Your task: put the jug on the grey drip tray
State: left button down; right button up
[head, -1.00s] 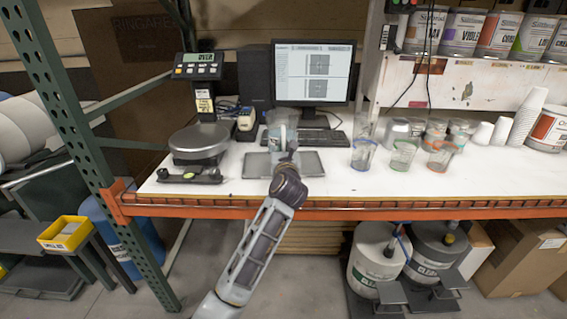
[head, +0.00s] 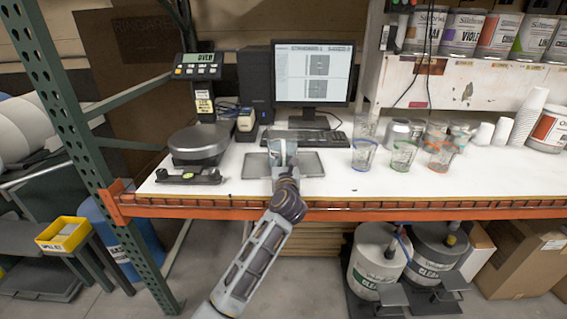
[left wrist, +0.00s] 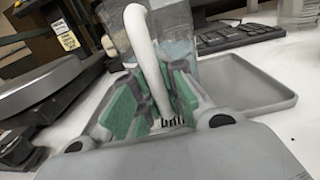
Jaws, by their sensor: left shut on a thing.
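The jug (head: 277,147) is translucent with a white handle. In the left wrist view its bluish clear body (left wrist: 178,40) stands beyond my fingers. My left gripper (head: 285,168) is shut on the jug's handle; in the left wrist view its green pads (left wrist: 155,100) lie on both sides of the handle. The grey drip tray (head: 312,164) lies flat on the white bench and also shows in the left wrist view (left wrist: 240,88). The jug is upright over the tray area. My gripper hides its base, so I cannot tell if it touches the tray. My right gripper is out of view.
A round scale (head: 199,143) stands left of the tray. A keyboard (head: 320,138) and monitor (head: 313,75) are behind. Several clear cups stand to the right, the nearest one blue-rimmed (head: 363,156). An orange beam (head: 400,212) runs along the bench's front edge.

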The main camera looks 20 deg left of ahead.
pick_arm(q)
jog(key=shift+r, duration=0.1)
dwell(0.3)
jog(key=c, duration=1.9)
grip_release()
jog(key=shift+f, duration=0.25)
jog(key=o, duration=0.4)
jog(key=shift+r, duration=0.15)
jog(key=shift+s+d, duration=0.2)
jog(key=shift+s, duration=0.2)
jog(key=shift+v, duration=5.6)
